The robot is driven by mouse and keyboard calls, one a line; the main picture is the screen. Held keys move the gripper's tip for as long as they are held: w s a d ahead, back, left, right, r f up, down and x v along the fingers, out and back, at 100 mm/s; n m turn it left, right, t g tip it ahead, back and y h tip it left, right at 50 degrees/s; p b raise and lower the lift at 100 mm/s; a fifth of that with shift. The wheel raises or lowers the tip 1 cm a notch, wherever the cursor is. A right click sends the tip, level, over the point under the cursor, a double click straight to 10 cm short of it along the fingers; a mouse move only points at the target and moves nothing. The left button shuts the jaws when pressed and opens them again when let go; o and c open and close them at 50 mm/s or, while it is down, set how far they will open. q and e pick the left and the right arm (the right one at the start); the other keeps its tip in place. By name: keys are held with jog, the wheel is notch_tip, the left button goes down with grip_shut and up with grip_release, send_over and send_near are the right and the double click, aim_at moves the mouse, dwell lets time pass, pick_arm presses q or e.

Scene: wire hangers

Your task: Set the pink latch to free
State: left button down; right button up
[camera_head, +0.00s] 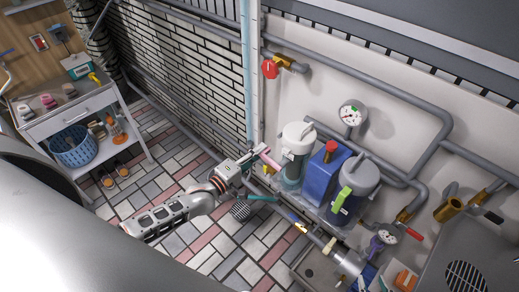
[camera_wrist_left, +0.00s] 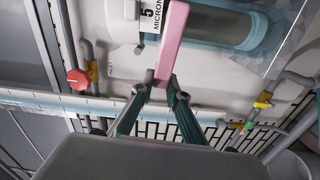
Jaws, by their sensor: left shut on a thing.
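The pink latch (camera_head: 270,161) is a slim bar beside the white-capped filter housing (camera_head: 298,137) on the wall unit. In the left wrist view the pink latch (camera_wrist_left: 172,42) runs up from between my fingertips, in front of the clear housing with a "5 MICRON" label (camera_wrist_left: 150,18). My left gripper (camera_head: 256,157) reaches in from the left. In the left wrist view its two teal fingers (camera_wrist_left: 162,88) close on the near end of the latch. The exact contact is small in the head view. My right gripper does not show.
A blue tank (camera_head: 321,172) with a red cap and a grey-topped housing (camera_head: 357,180) with a green latch (camera_head: 341,200) stand close at right. A red valve handle (camera_head: 269,69) and gauge (camera_head: 352,115) are above. A cart (camera_head: 85,105) stands at left; paved floor lies between.

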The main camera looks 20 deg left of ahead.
pick_arm(q)
jog(key=shift+f+n, duration=0.4)
jog(key=shift+n, duration=0.1)
jog(key=c, duration=2)
grip_release()
jog(key=shift+o, duration=0.2)
jog(key=v, duration=1.2)
